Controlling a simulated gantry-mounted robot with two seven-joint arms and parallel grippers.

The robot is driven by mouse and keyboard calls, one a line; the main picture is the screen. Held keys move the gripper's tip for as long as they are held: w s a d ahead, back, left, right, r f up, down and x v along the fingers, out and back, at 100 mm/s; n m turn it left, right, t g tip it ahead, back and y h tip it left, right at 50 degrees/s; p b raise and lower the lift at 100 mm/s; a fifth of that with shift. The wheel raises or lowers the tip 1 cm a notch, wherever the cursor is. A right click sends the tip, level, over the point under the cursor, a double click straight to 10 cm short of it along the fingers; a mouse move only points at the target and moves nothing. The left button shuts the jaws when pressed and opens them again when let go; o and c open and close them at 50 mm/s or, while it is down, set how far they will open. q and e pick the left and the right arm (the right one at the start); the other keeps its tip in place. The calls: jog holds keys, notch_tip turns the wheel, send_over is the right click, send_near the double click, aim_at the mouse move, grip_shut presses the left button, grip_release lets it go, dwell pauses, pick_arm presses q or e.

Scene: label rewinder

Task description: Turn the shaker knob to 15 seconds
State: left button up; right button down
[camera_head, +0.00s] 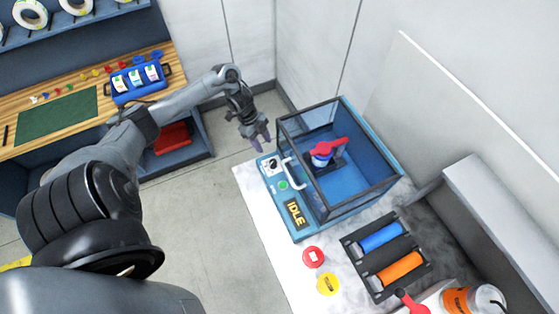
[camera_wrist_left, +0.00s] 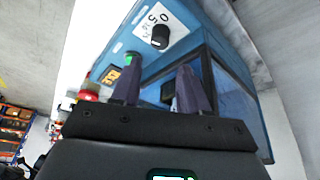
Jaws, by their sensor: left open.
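The shaker (camera_head: 311,215) is a blue box with a clear, dark-framed enclosure, standing on the white-topped table. Its black knob (camera_head: 270,163) sits on a white dial plate at the front left corner of the panel. The knob also shows in the left wrist view (camera_wrist_left: 160,37), with a small white mark and a 0 and a 5 legible beside it. Which number it points at cannot be told. My left gripper (camera_head: 262,144) is open and empty, beside the shaker's corner and apart from the knob. In the left wrist view its two fingers (camera_wrist_left: 157,72) point toward the panel. My right gripper is out of view.
The panel has a green button (camera_head: 283,185), a pale handle (camera_head: 293,174) and an IDLE display (camera_head: 295,213). A red-capped bottle (camera_head: 325,152) is inside the enclosure. Red (camera_head: 313,257) and yellow (camera_head: 328,284) discs and a black rack (camera_head: 388,260) lie nearby. The floor left of the table is clear.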

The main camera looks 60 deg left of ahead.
aim_at(272, 162)
pick_arm(q)
jog(key=x, duration=0.8)
jog(key=shift+d+f+p, duration=0.1)
jog(key=shift+f+p, duration=0.2)
jog(key=shift+w+d+f, duration=0.15)
jog(key=shift+d+f, duration=0.05)
jog(key=shift+f, duration=0.4)
